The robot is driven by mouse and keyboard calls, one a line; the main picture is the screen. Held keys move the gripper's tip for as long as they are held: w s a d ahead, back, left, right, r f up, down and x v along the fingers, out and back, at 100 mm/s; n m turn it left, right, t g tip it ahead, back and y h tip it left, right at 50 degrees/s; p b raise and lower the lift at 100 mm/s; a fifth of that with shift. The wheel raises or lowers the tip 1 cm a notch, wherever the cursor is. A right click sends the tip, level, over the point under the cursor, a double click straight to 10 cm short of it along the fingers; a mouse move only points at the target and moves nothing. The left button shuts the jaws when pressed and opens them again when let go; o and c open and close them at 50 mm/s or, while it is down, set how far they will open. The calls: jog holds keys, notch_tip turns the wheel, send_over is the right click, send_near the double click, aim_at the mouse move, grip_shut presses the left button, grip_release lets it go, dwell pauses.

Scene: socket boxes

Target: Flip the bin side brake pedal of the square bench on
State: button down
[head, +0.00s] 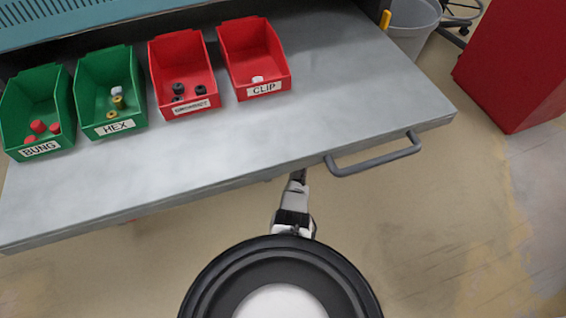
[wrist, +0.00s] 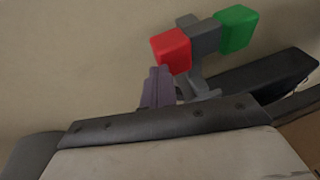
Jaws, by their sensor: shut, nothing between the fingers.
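The bench (head: 330,100) is a grey flat-topped table in the head view. In the wrist view a grey brake pedal (wrist: 204,38) has a red pad (wrist: 171,50) on the left and a green pad (wrist: 237,28) on the right. My gripper (wrist: 161,72) is shut and empty, its tips right by the lower left of the red pad; I cannot tell whether they touch. In the head view my gripper (head: 299,176) reaches below the bench's front edge, its tips partly hidden there. The pedal is hidden in the head view.
Two green bins (head: 108,125) and two red bins (head: 266,70) with small parts stand on the bench. A grey handle (head: 375,160) sticks out at the front right. A grey waste bin (head: 418,30) and a red cabinet (head: 515,70) stand beyond. The floor at right is clear.

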jog(key=shift+w+d+f+y+b, duration=0.1)
jog(key=shift+d+f+y+b, duration=0.2)
jog(key=shift+f+b, duration=0.25)
jog(key=shift+w+d+f+y+b, duration=0.1)
jog(key=shift+d+f+y+b, duration=0.25)
jog(key=shift+b, duration=0.3)
